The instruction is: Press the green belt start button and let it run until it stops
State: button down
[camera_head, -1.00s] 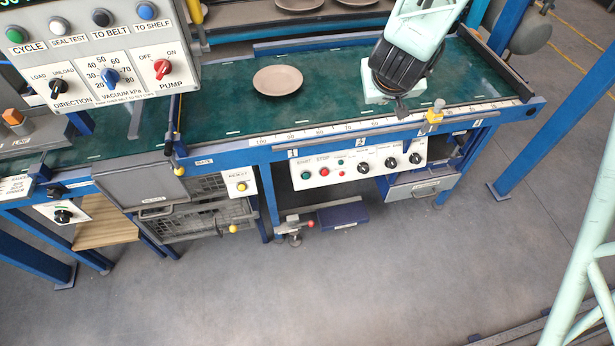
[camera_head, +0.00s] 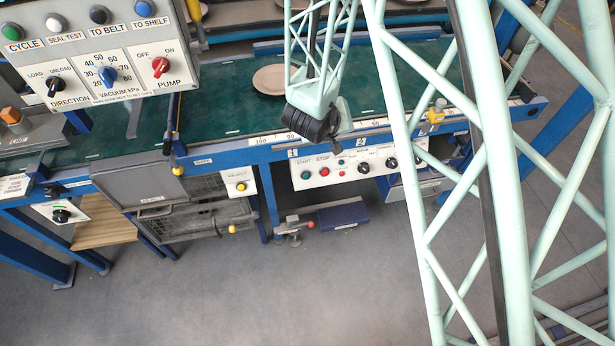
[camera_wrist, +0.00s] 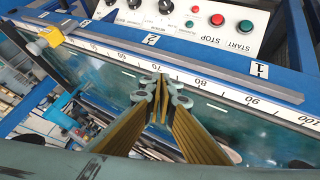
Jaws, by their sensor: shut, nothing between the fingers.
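The green START button (camera_head: 306,175) is on a white panel (camera_head: 375,164) on the front of the belt frame, left of the red STOP button (camera_head: 324,172). In the wrist view the green button (camera_wrist: 246,26) shows upper right, with its label upside down. My gripper (camera_head: 337,147) is above the belt's front edge, up and right of the button in the head picture and apart from it. In the wrist view my gripper (camera_wrist: 158,88) has its fingers together and empty. The green belt (camera_head: 215,112) carries a brown plate (camera_head: 269,79), partly hidden by my arm.
A control box (camera_head: 100,55) at upper left has a green CYCLE button (camera_head: 13,32) and knobs. A scale rail (camera_wrist: 200,80) and yellow stop (camera_wrist: 50,36) line the belt's front edge. A REJECT panel (camera_head: 239,183) is left of the START panel. Floor in front is clear.

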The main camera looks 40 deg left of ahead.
aim_at(306, 176)
jog(key=s+f+n+t+h, duration=0.1)
jog(key=s+f+n+t, duration=0.1)
jog(key=s+f, duration=0.4)
jog(key=s+f+n+t+h+b, duration=0.1)
jog(key=s+f+n+t, duration=0.2)
jog(key=s+f, duration=0.4)
jog(key=shift+s+a+f+t, duration=0.3)
jog(key=shift+a+f+t, duration=0.1)
jog(key=shift+f, duration=4.15)
jog(key=shift+w+a+f+b, duration=0.1)
jog(key=shift+a+f+b, duration=0.05)
jog(key=shift+b, duration=0.15)
jog(key=shift+w+a+f+b, duration=0.8)
jog(key=shift+w+a+f, duration=0.25)
jog(key=shift+w+a, duration=0.25)
jog(key=shift+w+a+f+b, duration=0.8)
jog(key=shift+w+a+f, duration=0.2)
jog(key=shift+w+a, duration=0.25)
